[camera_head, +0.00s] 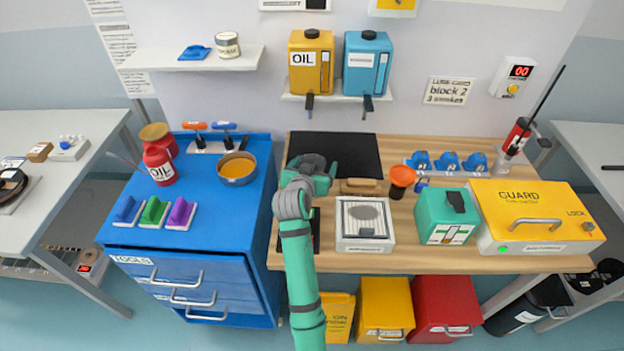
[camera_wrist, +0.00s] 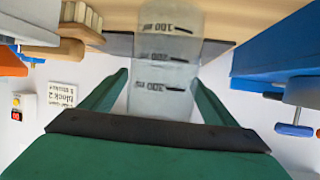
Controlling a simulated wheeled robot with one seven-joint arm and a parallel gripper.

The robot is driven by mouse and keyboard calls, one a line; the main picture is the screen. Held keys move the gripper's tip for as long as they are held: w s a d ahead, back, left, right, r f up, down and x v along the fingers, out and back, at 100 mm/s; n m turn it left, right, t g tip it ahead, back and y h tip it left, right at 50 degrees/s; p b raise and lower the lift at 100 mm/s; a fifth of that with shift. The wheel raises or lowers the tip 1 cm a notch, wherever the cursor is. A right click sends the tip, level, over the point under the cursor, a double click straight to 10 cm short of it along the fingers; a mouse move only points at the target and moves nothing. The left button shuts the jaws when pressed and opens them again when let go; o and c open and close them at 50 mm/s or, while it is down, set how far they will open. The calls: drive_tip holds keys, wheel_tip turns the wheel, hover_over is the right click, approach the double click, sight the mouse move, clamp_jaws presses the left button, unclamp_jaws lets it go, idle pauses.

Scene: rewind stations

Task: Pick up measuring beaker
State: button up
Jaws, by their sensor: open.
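The measuring beaker (camera_wrist: 168,60) is clear, with dark 100, 200 and 300 marks. It stands centred in the wrist view, which shows the scene upside down. The green fingers of my gripper (camera_wrist: 160,88) are open, one on each side of the beaker. I cannot tell whether either finger touches it. In the head view my gripper (camera_head: 324,174) is low over the left part of the wooden bench, at the front edge of a black mat (camera_head: 345,150). The beaker cannot be made out there; my gripper and arm cover that spot.
A white scale-like box (camera_head: 364,238) is nearer the front. The blue tool cabinet (camera_head: 235,213) is to the left.

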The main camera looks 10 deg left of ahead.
drive_tip(key=c, duration=1.2)
drive_tip(key=shift+o, duration=0.2)
drive_tip(key=shift+r, duration=0.15)
